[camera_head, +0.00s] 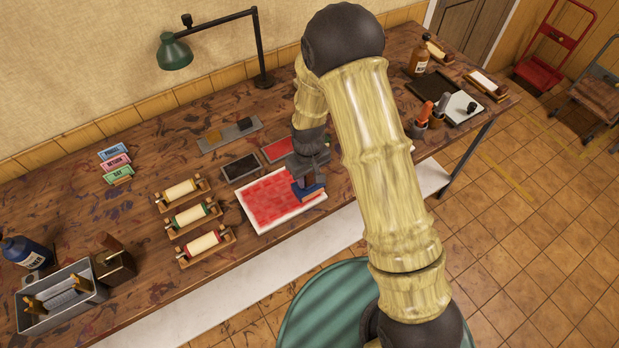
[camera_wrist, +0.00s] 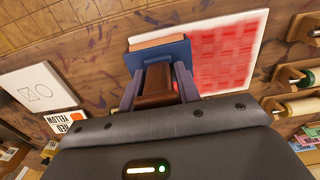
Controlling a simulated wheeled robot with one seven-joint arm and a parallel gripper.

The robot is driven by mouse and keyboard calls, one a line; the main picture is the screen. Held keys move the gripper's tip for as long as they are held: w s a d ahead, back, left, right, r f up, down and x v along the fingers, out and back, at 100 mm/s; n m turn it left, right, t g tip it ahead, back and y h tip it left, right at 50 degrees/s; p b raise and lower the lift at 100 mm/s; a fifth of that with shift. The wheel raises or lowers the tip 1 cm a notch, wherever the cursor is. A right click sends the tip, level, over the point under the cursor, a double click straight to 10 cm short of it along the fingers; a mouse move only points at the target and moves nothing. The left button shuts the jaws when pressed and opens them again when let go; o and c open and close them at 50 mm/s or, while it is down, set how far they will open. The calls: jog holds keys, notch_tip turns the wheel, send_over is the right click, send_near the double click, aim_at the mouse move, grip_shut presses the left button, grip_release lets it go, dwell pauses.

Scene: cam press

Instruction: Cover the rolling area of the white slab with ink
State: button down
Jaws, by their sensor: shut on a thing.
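The white slab (camera_head: 252,226) lies flat on the bench with a white border around a large red inked area (camera_head: 275,199). The red is uneven, with deeper and paler patches in a rough grid; it also shows in the wrist view (camera_wrist: 225,55). My gripper (camera_wrist: 155,88) is shut on the brown handle (camera_wrist: 157,82) of a tool with a blue frame (camera_wrist: 158,52) and a reddish-brown strip along its far edge. The tool is at the slab's right side in the head view (camera_head: 312,192). I cannot tell whether it touches the slab. My arm hides the bench behind it.
Several rollers rest in wooden holders, including three left of the slab (camera_head: 193,215). A dark tray (camera_head: 240,167) and a red one (camera_head: 278,149) sit behind it. A green lamp (camera_head: 175,52) stands at the back. A card with shapes (camera_wrist: 40,87) lies on the bench.

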jog(key=r, duration=0.1)
jog(key=r+p, duration=0.2)
jog(key=shift+w+d+r, duration=0.1)
jog(key=shift+d+r, duration=0.15)
jog(key=shift+r, duration=0.05)
jog(key=shift+r+p, duration=0.35)
jog(key=shift+r, duration=0.15)
jog(key=shift+w, duration=0.1)
jog(key=shift+w+a, duration=0.1)
jog(key=shift+d, duration=0.2)
jog(key=shift+a+f, duration=0.1)
